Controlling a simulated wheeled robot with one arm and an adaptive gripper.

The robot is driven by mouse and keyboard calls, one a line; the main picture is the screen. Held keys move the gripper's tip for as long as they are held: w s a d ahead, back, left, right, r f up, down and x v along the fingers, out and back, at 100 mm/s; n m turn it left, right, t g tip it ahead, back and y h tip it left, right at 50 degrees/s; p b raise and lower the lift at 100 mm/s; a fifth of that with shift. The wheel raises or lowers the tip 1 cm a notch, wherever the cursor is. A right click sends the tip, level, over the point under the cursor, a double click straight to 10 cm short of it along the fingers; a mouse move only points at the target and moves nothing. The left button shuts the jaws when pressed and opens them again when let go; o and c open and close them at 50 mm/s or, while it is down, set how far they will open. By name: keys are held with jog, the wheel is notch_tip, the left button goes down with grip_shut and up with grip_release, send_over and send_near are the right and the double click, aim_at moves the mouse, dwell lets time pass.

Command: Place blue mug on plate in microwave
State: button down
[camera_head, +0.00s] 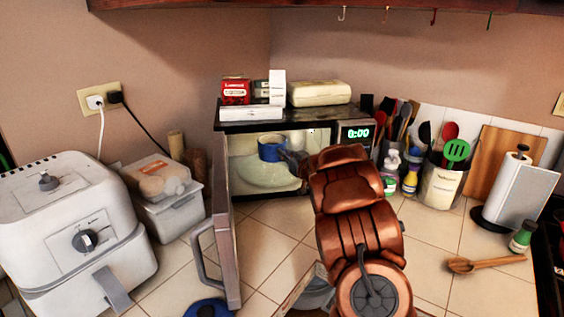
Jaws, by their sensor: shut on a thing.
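The blue mug (270,149) is inside the open microwave (290,124), upright, above the back part of the pale plate (262,178). I cannot tell whether the mug's base touches the plate. My gripper (287,157) reaches into the microwave from the right front and is shut on the mug's right side. The fingertips are small and dark in this view. My copper-coloured arm hides the right part of the microwave opening. The microwave door (226,230) stands open at the left, swung toward me.
Boxes (236,92) and a wrapped package (319,93) lie on the microwave. An air fryer (75,225) and plastic containers (160,190) stand left. Bottles (410,182), a utensil holder (440,186) and a paper towel roll (517,190) stand right. A wooden spoon (485,264) lies on the tiled counter.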

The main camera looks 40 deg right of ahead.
jog(key=shift+f, duration=1.35)
jog(key=shift+f, duration=0.6)
jog(key=c, duration=1.2)
grip_release()
jog(key=shift+r, duration=0.25)
jog(key=s, duration=0.4)
jog(key=s+b, duration=0.1)
jog(key=s, duration=0.3)
jog(key=s+b, duration=0.1)
jog(key=s, duration=0.3)
jog(key=shift+a+r, duration=0.3)
jog(key=shift+a, duration=0.05)
